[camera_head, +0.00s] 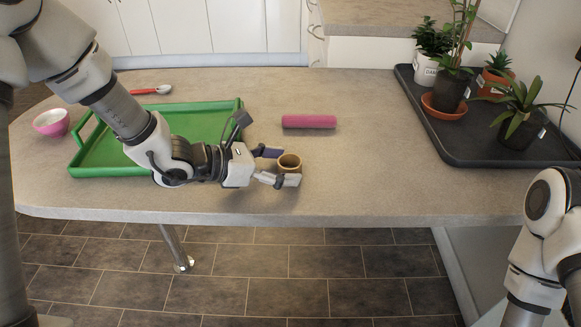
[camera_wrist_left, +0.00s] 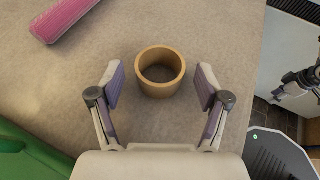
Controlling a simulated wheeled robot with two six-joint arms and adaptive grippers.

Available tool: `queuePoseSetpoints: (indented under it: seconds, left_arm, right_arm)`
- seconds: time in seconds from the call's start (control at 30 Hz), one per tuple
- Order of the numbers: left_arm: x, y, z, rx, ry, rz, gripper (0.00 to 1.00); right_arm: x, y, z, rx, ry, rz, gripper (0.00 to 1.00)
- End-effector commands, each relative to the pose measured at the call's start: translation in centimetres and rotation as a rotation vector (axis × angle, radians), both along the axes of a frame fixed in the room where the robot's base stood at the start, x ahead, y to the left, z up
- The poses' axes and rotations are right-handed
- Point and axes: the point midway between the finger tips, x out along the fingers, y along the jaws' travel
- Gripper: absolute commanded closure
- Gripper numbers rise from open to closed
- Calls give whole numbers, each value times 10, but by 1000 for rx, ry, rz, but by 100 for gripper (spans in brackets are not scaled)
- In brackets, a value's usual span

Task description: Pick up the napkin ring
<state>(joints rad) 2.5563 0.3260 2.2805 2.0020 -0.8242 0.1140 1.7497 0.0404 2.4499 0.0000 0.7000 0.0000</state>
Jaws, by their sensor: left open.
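The napkin ring (camera_head: 289,161) is a small tan, hollow ring standing on the counter, its opening facing up. In the left wrist view the napkin ring (camera_wrist_left: 160,71) sits just ahead of and between the fingertips, with gaps on both sides. My left gripper (camera_head: 277,167) is open and low over the counter, its fingers on either side of the near part of the ring; it also shows in the left wrist view (camera_wrist_left: 160,88). My right arm shows at the right edge of the head view, but its gripper is out of view.
A green tray (camera_head: 100,162) lies under my left arm. A pink cylinder (camera_head: 309,121) lies behind the ring. A pink bowl (camera_head: 52,122) and a red-handled scoop (camera_head: 150,90) are at left. A dark tray (camera_head: 455,149) with several potted plants is at right. The counter's front middle is clear.

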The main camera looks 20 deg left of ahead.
Motion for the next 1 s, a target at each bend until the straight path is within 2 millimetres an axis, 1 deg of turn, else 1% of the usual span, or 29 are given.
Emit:
queuePoseSetpoints:
  seconds: [0.13, 0.17, 0.2, 0.27, 0.3, 0.63, 0.77, 0.87, 0.97, 1.0]
  left_arm:
    - [0, 0, 1, -1, 0, 0, 24]
    - [0, 0, 1, -1, 0, 0, 31]
    - [0, 0, 1, -1, 0, 0, 45]
    - [0, 0, 1, -1, 1, 0, 66]
    - [0, 0, 1, -1, 1, 0, 72]
    - [0, 1, 1, -1, 1, 0, 72]
    - [0, 0, 6, -1, -1, 0, 72]
    - [0, 1, 17, 0, -2, 1, 72]
    - [0, 0, 35, 0, -4, 0, 72]
    - [0, 1, 44, 0, -5, 1, 72]
  right_arm:
    - [0, 0, 0, 0, 0, 0, 60]
    - [0, 0, 1, 0, 0, 1, 60]
    - [0, 0, 1, 0, 0, 0, 60]
    - [0, 0, 1, 0, 0, 0, 60]
    - [0, 0, 1, 0, 0, 0, 60]
    - [0, 0, 1, 0, 0, 0, 60]
    - [0, 0, 3, 0, 0, 0, 60]
    - [0, 0, 6, 0, 0, 0, 60]
    - [0, 0, 12, 0, 0, 0, 60]
    - [0, 0, 15, 0, 0, 0, 60]
